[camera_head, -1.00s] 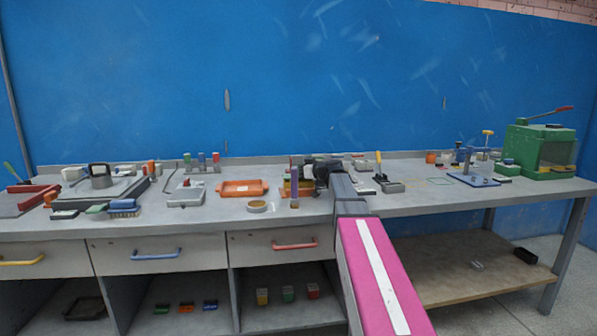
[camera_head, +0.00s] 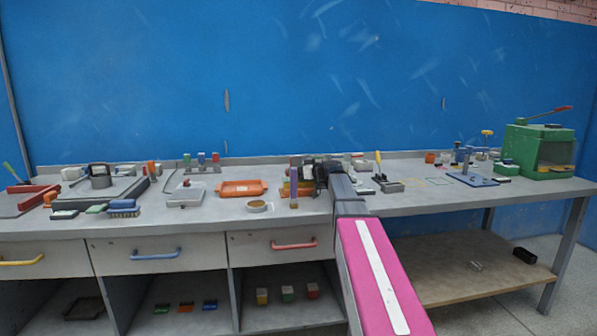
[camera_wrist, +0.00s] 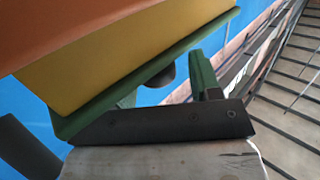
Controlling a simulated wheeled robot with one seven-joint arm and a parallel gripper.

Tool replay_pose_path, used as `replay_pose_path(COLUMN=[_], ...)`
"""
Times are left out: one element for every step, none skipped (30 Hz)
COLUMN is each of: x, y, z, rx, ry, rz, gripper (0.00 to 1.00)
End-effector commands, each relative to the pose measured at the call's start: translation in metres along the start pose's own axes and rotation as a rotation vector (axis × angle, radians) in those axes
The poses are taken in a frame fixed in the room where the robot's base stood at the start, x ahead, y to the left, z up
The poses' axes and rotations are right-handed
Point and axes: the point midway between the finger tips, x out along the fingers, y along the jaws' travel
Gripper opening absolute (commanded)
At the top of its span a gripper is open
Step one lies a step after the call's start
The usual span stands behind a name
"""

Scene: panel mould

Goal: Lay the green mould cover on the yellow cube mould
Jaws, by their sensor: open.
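In the wrist view a yellow block (camera_wrist: 95,62), which looks like the yellow cube mould, fills the upper left. A thin green plate (camera_wrist: 178,58), likely the green mould cover, runs along the block's edge and appears to touch it. A green upright piece (camera_wrist: 207,80) stands beside it; I cannot tell if it is part of the cover. My gripper (camera_head: 314,178) is open, beside a small yellow-and-orange stack (camera_head: 291,187) in the head view. A dark bar of it (camera_wrist: 165,122) lies close below the green plate. The contact there is unclear.
A grey holder (camera_head: 389,186) is close on the right. The bench front is mostly clear.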

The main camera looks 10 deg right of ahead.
Motion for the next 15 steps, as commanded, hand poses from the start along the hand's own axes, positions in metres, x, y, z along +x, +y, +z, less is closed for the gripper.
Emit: replay_pose_path(x=[0.0,0.0,-0.002,-0.01,-0.016,-0.025,-0.031,-0.037,-0.046,-0.052,-0.059,-0.067,-0.073,-0.079,-0.086], y=[-0.005,-0.004,-0.005,-0.005,-0.005,-0.005,-0.005,-0.005,-0.005,-0.004,-0.004,-0.004,-0.004,-0.004,-0.003], z=[0.008,0.005,0.001,0.003,0.003,0.002,0.002,0.001,0.0,0.0,-0.001,-0.001,-0.001,-0.001,-0.002], rx=[0.003,0.002,0.002,0.004,0.004,0.004,0.003,0.003,0.003,0.003,0.003,0.003,0.003,0.003,0.002], ry=[-0.019,-0.019,-0.019,-0.019,-0.019,-0.018,-0.017,-0.016,-0.015,-0.015,-0.014,-0.013,-0.013,-0.013,-0.012], rz=[-0.008,-0.008,-0.007,-0.006,-0.006,-0.004,-0.003,-0.003,-0.003,-0.002,-0.002,-0.001,-0.001,-0.001,-0.001], gripper=[0.58,0.58,0.58,0.58,0.58,0.58,0.58,0.58,0.58,0.58,0.58,0.58,0.58,0.58,0.58])
